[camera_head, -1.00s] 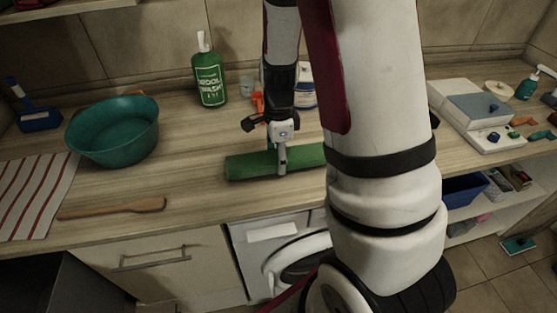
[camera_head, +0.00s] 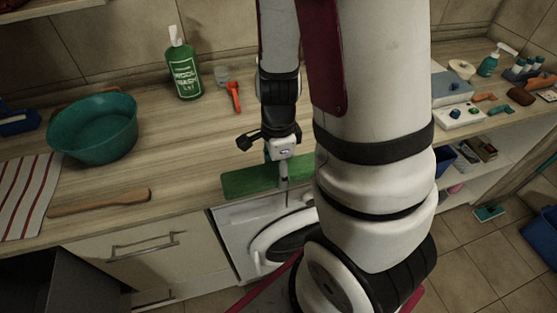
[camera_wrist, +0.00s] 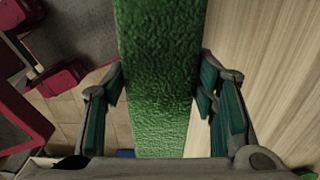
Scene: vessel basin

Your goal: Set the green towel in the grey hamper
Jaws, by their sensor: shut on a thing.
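The arm hides the towel's right end. In the wrist view the towel (camera_wrist: 158,75) runs between the two fingers of my gripper (camera_wrist: 163,108), with the counter on one side and floor on the other. I see no thing that is clearly the grey hamper; a dark box-like thing (camera_head: 62,285) stands at the lower left.
A green bottle (camera_head: 185,70) and an orange-red tool (camera_head: 234,97) stand farther back. A washing machine (camera_head: 250,230) is below. A blue bin (camera_head: 543,235) is at right.

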